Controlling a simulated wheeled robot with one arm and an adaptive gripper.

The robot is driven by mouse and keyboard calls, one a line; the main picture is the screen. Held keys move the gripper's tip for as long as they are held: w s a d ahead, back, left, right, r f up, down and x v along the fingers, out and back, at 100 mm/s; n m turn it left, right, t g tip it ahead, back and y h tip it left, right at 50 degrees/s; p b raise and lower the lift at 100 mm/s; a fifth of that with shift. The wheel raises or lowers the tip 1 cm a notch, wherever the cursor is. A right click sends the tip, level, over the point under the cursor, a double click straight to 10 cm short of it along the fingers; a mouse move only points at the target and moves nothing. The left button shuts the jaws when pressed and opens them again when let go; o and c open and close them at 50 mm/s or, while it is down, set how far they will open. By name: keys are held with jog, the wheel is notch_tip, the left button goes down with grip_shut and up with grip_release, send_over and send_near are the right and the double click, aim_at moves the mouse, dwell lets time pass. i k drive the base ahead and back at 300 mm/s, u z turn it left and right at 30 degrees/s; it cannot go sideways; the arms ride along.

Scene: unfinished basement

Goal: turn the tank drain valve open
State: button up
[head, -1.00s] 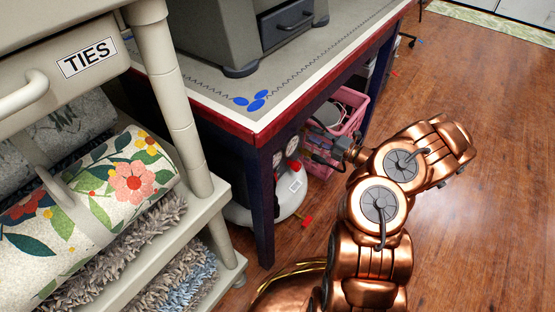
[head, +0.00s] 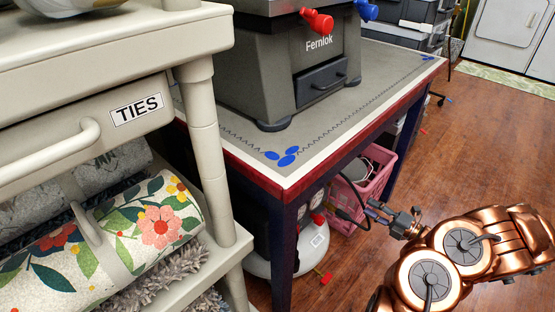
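A white tank (head: 272,262) stands on the floor under the workbench, partly hidden by the bench leg. A small red valve handle (head: 326,277) sticks out low on its right side, close to the floor. A red knob (head: 318,219) sits on top of the tank by its gauges. My copper arm reaches in from the lower right. My gripper (head: 375,210) is right of and above the red valve handle, apart from it in the picture, in front of the pink crate. Its fingers are too small to tell whether they are open.
The workbench (head: 235,165) has a red edge and a dark leg (head: 283,255) in front of the tank. A pink crate (head: 377,185) stands under it. A beige shelf cart (head: 205,120) with rolled rugs fills the left. The wood floor (head: 480,130) is clear at right.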

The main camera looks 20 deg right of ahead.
aim_at(326, 279)
jog(key=z, duration=0.05)
jog(key=k, duration=1)
jog(key=u, duration=0.05)
